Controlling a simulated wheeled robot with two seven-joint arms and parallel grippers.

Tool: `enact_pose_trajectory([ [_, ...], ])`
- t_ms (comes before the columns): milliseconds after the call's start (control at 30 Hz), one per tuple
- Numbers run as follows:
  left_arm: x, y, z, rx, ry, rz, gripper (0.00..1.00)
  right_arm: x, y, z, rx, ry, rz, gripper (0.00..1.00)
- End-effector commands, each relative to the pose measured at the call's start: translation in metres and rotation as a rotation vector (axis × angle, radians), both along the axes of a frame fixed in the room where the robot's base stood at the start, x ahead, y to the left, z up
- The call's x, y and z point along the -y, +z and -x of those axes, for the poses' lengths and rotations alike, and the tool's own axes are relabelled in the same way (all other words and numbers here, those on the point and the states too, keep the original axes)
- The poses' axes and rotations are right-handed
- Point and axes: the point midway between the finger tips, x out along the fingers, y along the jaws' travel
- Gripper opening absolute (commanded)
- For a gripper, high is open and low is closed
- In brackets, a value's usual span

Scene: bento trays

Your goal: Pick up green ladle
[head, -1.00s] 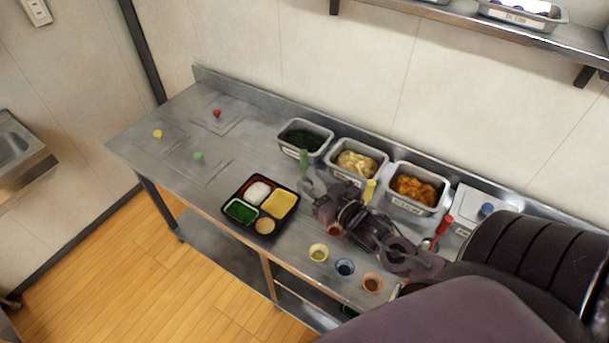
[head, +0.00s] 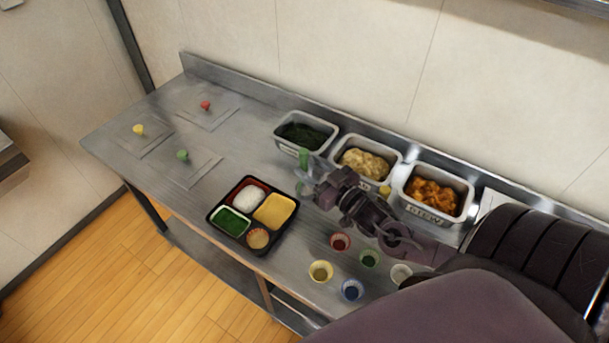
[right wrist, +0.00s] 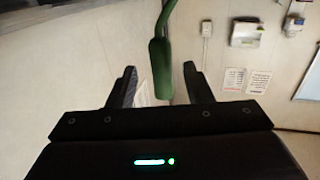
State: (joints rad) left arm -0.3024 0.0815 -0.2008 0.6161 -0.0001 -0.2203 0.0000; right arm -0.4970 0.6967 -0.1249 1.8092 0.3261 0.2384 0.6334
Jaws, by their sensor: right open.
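The green ladle (head: 304,158) stands with its handle up at the front edge of the container of dark green food (head: 303,132). My right gripper (head: 302,181) is open, close by the ladle on its near side. In the right wrist view the ladle's green handle (right wrist: 160,70) hangs between the two dark fingers of the right gripper (right wrist: 157,88), with a gap showing on each side. The ladle's lower end is hidden in the head view. My left gripper is not in view.
Containers of pale food (head: 366,162) and orange food (head: 435,195) stand to the right. A bento tray (head: 236,247) sits nearer the front edge. Several small cups, including a yellow one (head: 320,271), stand below my right arm. Lids with knobs (head: 207,173) lie at the left.

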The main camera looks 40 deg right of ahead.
Motion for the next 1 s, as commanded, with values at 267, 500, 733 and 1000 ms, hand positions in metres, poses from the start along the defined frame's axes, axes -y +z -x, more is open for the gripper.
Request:
enact_pose_trajectory([
  [267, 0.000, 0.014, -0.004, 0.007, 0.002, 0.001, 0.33, -0.003, 0.008, -0.025, 0.002, 0.000, 0.000, 0.46],
  [500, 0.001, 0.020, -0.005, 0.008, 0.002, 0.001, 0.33, -0.007, 0.006, -0.052, 0.000, -0.001, -0.001, 0.46],
  [733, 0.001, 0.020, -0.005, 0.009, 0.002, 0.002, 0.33, -0.007, 0.004, -0.055, -0.002, 0.000, 0.000, 0.46],
  [1000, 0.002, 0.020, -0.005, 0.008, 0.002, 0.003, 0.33, -0.007, 0.004, -0.055, -0.002, 0.000, -0.001, 0.21],
])
